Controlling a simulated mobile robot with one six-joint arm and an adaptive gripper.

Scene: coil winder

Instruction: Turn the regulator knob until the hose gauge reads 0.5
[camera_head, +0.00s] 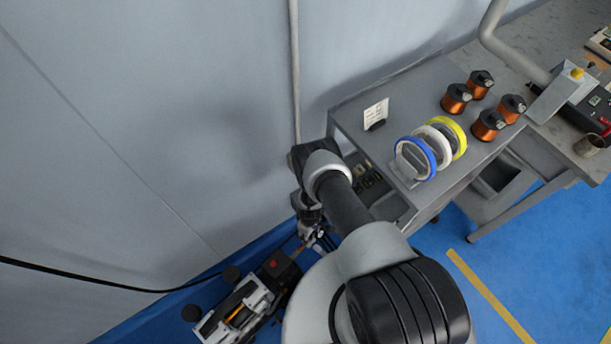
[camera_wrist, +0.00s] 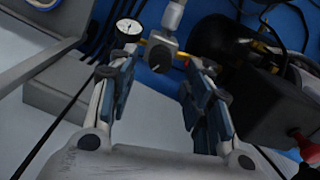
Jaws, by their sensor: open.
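The regulator knob (camera_wrist: 161,52) is a small dark grey cap near the top middle of the wrist view, with a light pipe above it and brass fittings beside it. The hose gauge (camera_wrist: 129,27) is a round white dial just up and left of the knob. Its needle and numbers are too small to read. My gripper (camera_wrist: 158,64) is open, with one finger on each side of the knob in the picture. I cannot tell whether either finger touches it. In the head view my gripper (camera_head: 314,237) is low by the wall, and the knob and gauge cannot be made out there.
A machine with a red button (camera_head: 273,264) stands on the blue floor below my gripper. A grey bench (camera_head: 352,112) on the right holds blue, white and yellow tape rolls (camera_head: 431,150) and several copper coils (camera_head: 456,99). Black hoses (camera_wrist: 105,40) run close beside the gauge.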

